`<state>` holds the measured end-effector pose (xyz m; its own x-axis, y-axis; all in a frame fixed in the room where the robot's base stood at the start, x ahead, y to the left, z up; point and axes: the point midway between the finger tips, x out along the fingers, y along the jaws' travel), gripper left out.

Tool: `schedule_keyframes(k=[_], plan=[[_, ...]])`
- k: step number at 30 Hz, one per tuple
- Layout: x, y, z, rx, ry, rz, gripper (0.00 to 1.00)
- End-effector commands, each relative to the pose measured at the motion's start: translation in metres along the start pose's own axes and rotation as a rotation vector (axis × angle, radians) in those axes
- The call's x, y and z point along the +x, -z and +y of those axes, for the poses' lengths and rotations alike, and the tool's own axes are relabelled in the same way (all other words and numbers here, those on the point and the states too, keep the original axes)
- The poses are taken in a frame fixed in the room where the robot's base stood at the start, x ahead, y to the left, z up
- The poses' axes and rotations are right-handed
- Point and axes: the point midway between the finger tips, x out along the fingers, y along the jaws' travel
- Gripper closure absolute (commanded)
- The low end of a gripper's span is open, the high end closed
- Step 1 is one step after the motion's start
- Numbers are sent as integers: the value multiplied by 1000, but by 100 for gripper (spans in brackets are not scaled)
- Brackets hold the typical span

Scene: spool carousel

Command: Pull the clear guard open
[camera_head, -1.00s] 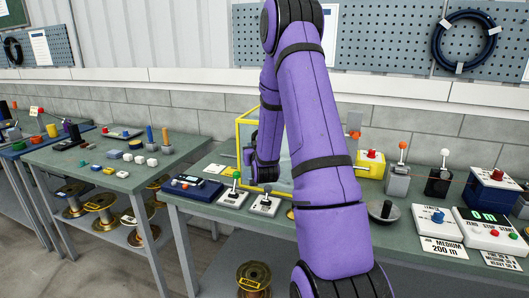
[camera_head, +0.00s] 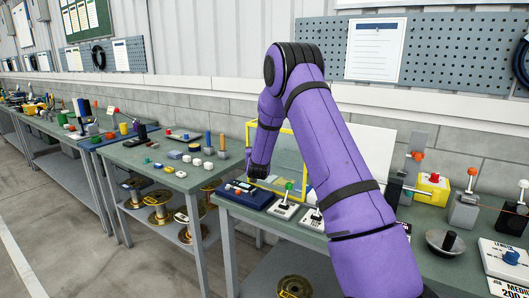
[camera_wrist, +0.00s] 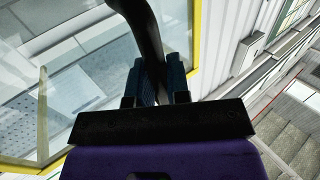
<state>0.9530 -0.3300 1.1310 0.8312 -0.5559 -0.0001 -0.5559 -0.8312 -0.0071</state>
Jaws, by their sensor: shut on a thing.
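The clear guard (camera_head: 287,158) is a see-through pane in a yellow frame on the green bench, left of my forearm in the head view. It stands swung out to the left, away from a white panel (camera_head: 368,150) behind my arm. In the wrist view the guard's pane (camera_wrist: 95,50) fills the left, with a yellow edge at its right. My gripper (camera_wrist: 158,84) is shut on the guard's dark handle (camera_wrist: 150,35), which lies between the blue fingertips. In the head view my gripper (camera_head: 256,172) is small and dark at the guard's left edge.
A dark blue control box (camera_head: 249,194) and a green-knobbed joystick (camera_head: 287,202) stand at the bench's front edge below the guard. A yellow box with a red button (camera_head: 432,188) stands to the right. A gap separates this bench from the left one.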

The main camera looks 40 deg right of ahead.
Motion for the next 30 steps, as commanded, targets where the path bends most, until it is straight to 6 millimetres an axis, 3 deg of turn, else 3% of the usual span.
schedule_keyframes(k=[10, 11, 14, 23, 30], plan=[[0, 0, -2, 0, 1, -1, 100], [0, 0, -2, 0, 1, -1, 79], [0, 0, -1, 0, 1, -1, 59], [-1, 0, -1, 0, 1, 0, 59], [-30, 0, -1, -1, 2, -1, 59]])
